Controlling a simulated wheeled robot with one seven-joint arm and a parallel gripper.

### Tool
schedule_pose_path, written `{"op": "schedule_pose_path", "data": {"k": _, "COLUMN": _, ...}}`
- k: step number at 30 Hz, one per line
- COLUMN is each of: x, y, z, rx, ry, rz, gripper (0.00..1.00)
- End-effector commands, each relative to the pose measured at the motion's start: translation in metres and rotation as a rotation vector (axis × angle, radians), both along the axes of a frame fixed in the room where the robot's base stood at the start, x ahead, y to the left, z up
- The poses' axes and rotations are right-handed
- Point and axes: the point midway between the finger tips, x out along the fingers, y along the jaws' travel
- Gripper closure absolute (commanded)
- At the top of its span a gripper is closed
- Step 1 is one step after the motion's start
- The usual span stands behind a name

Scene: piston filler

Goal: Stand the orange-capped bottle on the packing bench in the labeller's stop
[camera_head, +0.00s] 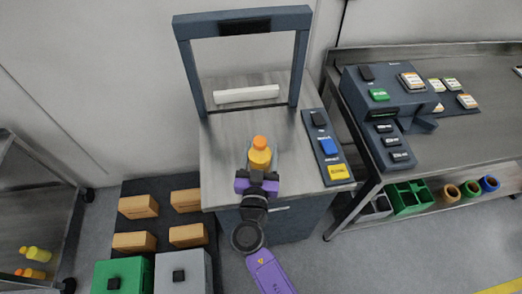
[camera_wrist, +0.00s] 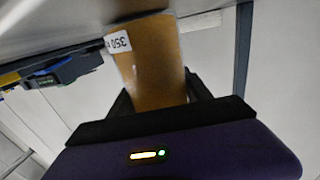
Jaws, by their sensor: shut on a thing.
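The orange-capped bottle (camera_head: 260,153), yellow-orange in body, is upright between the jaws of my gripper (camera_head: 257,181), over the front of the grey bench top (camera_head: 225,155). In the wrist view the bottle (camera_wrist: 153,72) fills the space between the dark fingers, with a white label reading "350" on its side. My gripper (camera_wrist: 160,110) is shut on it. A pale grey-blue edge shows just beside the bottle in the head view; whether it is the stop, and whether the bottle touches the bench, I cannot tell.
A dark gantry frame (camera_head: 182,60) with a white bar (camera_head: 246,94) stands behind. A button panel (camera_head: 328,148) is on the right of the bench top. A second bench (camera_head: 450,135) at right carries a dark machine (camera_head: 385,95).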

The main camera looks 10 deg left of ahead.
Motion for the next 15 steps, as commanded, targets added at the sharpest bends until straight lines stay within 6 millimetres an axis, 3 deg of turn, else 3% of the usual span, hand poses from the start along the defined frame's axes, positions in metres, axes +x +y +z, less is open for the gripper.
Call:
{"op": "schedule_pose_path", "data": {"k": 1, "x": 0.0000, "y": -0.0001, "z": -0.0009, "rx": 0.000, "ry": 0.000, "rz": 0.000, "gripper": 0.39}}
{"op": "schedule_pose_path", "data": {"k": 4, "x": -0.0001, "y": -0.0001, "z": -0.0004, "rx": 0.000, "ry": 0.000, "rz": 0.000, "gripper": 0.21}}
{"op": "schedule_pose_path", "data": {"k": 15, "x": 0.0000, "y": 0.0001, "z": 0.0020, "rx": 0.000, "ry": 0.000, "rz": 0.000, "gripper": 0.21}}
